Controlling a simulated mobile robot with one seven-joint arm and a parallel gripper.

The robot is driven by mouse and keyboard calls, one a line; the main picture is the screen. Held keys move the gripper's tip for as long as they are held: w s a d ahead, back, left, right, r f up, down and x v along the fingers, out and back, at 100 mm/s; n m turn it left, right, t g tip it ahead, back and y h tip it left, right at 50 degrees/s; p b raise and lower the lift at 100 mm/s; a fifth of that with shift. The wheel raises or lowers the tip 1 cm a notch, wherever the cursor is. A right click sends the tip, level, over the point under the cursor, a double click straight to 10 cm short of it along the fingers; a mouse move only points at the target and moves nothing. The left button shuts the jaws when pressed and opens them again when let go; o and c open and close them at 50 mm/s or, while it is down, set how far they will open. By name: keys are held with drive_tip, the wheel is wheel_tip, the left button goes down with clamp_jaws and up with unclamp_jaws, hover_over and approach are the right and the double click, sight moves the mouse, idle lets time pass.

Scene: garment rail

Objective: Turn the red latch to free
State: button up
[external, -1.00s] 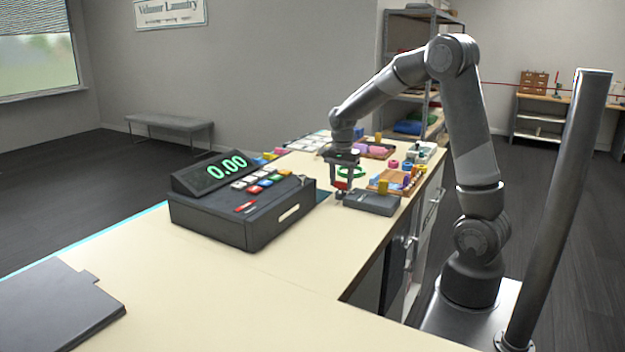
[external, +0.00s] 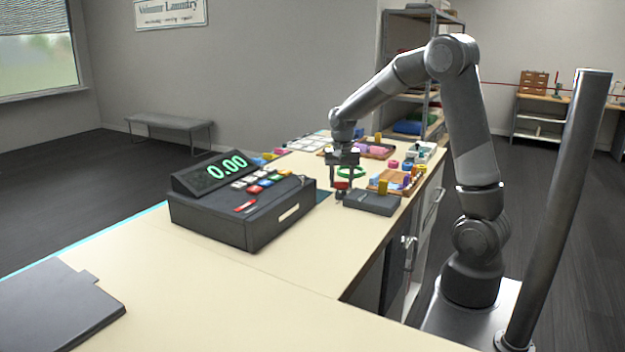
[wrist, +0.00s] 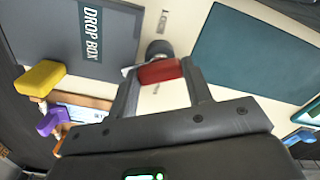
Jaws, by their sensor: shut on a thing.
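The red latch (wrist: 160,72) is a short red bar beside a dark round knob or post (wrist: 159,49), in the upper middle of the wrist view. My gripper (wrist: 160,76) has one finger on each side of the red bar and is shut on it. In the external view my gripper (external: 343,192) points down at the counter, with the red latch (external: 341,185) small between its fingers. The grey drop box (wrist: 60,25), labelled "DROP BOX", lies beside the latch. A small printed label (wrist: 163,22) is on the counter past the knob; its text is hard to read.
The cash register (external: 245,205) stands left of my gripper. The drop box (external: 372,203) is close on the right, with a yellow block (external: 383,187) behind it. A dark teal mat (wrist: 255,52) lies right of the latch. The front counter (external: 200,300) is mostly clear.

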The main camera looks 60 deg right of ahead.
sight(341, 182)
drive_tip(key=n, duration=0.6)
drive_tip(key=shift+n, duration=0.3)
drive_tip(key=n, duration=0.5)
drive_tip(key=shift+n, duration=0.3)
drive_tip(key=o, duration=1)
wheel_tip(341, 182, up, 11)
drive_tip(key=shift+f, duration=0.1)
idle(0.4)
